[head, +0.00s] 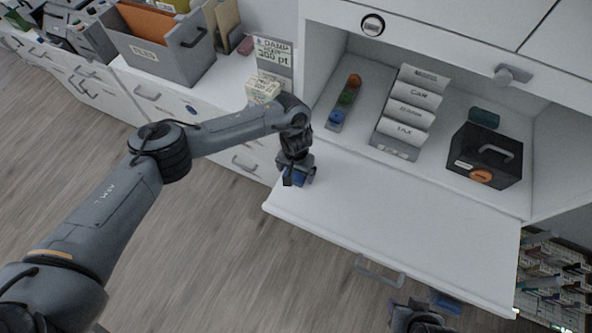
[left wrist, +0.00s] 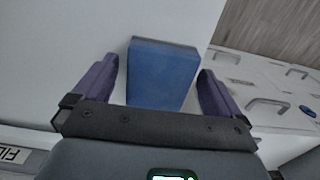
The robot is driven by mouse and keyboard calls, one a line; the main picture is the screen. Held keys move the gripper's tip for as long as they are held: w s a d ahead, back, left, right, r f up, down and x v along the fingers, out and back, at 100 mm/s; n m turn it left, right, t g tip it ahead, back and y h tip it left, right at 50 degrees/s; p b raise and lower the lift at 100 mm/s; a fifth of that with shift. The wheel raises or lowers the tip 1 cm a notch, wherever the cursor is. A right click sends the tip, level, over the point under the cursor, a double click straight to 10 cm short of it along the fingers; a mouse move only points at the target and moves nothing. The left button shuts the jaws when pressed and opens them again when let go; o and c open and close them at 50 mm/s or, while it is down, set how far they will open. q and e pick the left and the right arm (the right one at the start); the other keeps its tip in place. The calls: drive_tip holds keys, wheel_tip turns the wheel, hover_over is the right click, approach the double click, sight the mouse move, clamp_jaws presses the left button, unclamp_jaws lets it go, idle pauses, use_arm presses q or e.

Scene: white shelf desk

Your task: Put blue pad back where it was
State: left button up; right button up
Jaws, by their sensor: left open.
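The blue pad (left wrist: 162,73) is a flat-sided blue block with a darker far edge. In the left wrist view it lies on the white desk surface, between the two purple fingers of my left gripper (left wrist: 160,88). The fingers are spread, with a gap on each side of the pad. In the head view my left gripper (head: 298,180) is low over the left end of the pulled-out white desk board (head: 400,215); it hides most of the pad there. My right gripper (head: 425,315) shows only partly at the bottom edge, below the board; its jaws are unclear.
On the shelf stand a strip with coloured round pieces (head: 345,103), a rack of labelled white rolls (head: 408,108) and a black box with a handle (head: 486,155). A grey file bin (head: 165,60) and a small block (head: 263,90) stand left. The board's middle is clear.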

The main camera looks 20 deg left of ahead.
use_arm(q)
wheel_tip(320, 180, up, 12)
drive_tip(key=p, duration=0.5)
drive_tip(key=s+d+f+m+t+h, duration=0.1)
drive_tip(key=s+d+f+m+h, duration=0.15)
drive_tip(key=d, duration=0.55)
drive_tip(key=s+d+f+m+t+h, duration=0.1)
drive_tip(key=s+d+f+m+h, duration=0.2)
drive_tip(key=d, duration=0.6)
drive_tip(key=s+d+r+t+h, duration=0.2)
drive_tip(key=s+d+r+t, duration=0.1)
drive_tip(key=s+d+r, duration=0.4)
drive_tip(key=s+a+n+y, duration=0.1)
drive_tip(key=s+a, duration=0.3)
drive_tip(key=a, duration=0.5)
drive_tip(key=s+a+f+n+g+y, duration=0.1)
drive_tip(key=s+a+y, duration=0.3)
drive_tip(key=a, duration=0.6)
drive_tip(key=s+a+n+y, duration=0.2)
drive_tip(key=s+a, duration=0.3)
drive_tip(key=a, duration=0.5)
drive_tip(key=shift+s+a+f, duration=0.2)
drive_tip(key=shift+s+a, duration=0.05)
drive_tip(key=shift+s, duration=0.15)
